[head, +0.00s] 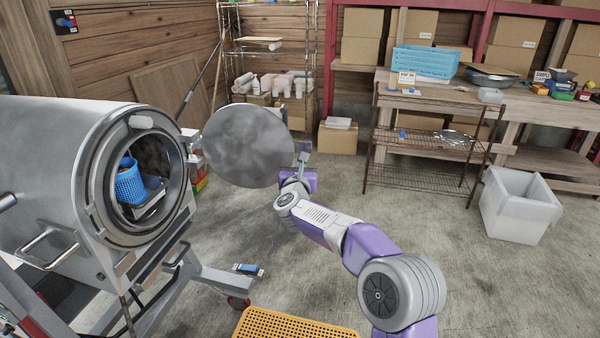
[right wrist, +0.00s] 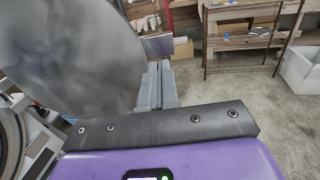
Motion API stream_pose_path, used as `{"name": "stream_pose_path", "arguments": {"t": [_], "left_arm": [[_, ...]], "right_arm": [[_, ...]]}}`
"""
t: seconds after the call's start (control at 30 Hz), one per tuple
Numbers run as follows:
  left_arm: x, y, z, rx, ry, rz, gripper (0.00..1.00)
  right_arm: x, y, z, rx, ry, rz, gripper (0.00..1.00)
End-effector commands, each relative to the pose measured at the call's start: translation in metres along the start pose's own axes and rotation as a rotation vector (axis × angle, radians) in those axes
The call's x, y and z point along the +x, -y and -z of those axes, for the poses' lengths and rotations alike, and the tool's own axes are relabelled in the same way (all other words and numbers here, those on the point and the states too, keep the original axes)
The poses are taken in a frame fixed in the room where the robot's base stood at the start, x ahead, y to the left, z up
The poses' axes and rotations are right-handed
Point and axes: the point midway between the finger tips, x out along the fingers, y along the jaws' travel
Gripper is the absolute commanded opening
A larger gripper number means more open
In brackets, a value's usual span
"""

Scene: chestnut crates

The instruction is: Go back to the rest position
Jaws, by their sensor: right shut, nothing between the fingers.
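My right arm reaches from the lower right of the head view toward the middle. Its gripper (head: 303,158) is shut and empty, just right of the edge of the round grey door (head: 248,147) of the drum machine. In the right wrist view the closed fingers (right wrist: 156,85) point away beside the same door (right wrist: 65,60), which fills the left. I cannot tell whether fingers and door touch. The door stands open. Inside the drum's round opening is a blue basket (head: 130,184). My left gripper is not in view.
The grey drum machine (head: 60,150) fills the left on a wheeled frame. A yellow perforated crate (head: 295,326) is at the bottom edge. A wire shelf (head: 425,152) and a white bin (head: 518,208) stand at right. The floor between is mostly clear.

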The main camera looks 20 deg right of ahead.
Motion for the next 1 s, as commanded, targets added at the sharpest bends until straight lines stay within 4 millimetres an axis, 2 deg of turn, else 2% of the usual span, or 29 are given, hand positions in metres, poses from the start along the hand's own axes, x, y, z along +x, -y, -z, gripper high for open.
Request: {"name": "stream_pose_path", "arguments": {"t": [0.23,0.47,0.57,0.67,0.77,0.8,0.87,0.9,0.97,1.0], "left_arm": [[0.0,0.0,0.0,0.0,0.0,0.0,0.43],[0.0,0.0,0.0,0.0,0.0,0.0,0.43],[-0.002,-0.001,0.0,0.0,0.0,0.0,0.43],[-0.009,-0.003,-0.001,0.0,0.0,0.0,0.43],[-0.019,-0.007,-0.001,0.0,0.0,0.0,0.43],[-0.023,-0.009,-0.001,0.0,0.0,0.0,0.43],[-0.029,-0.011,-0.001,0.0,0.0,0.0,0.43],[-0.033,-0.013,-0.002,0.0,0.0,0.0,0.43],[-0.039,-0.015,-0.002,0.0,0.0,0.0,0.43],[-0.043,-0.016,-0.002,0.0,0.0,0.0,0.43]], "right_arm": [[-0.028,0.0,0.0,0.0,0.0,0.0,0.0],[-0.035,0.0,0.0,-0.002,0.0,-0.001,0.0],[-0.035,-0.004,0.012,-0.06,-0.019,-0.016,0.0],[-0.037,-0.013,0.049,-0.248,-0.075,-0.073,0.0],[-0.049,-0.026,0.111,-0.563,-0.156,-0.193,0.0],[-0.058,-0.03,0.14,-0.704,-0.188,-0.26,0.0],[-0.075,-0.034,0.183,-0.912,-0.228,-0.372,0.0],[-0.089,-0.036,0.211,-1.043,-0.247,-0.455,0.0],[-0.114,-0.037,0.25,-1.231,-0.266,-0.59,0.0],[-0.133,-0.036,0.275,-1.347,-0.269,-0.685,0.0]]}}
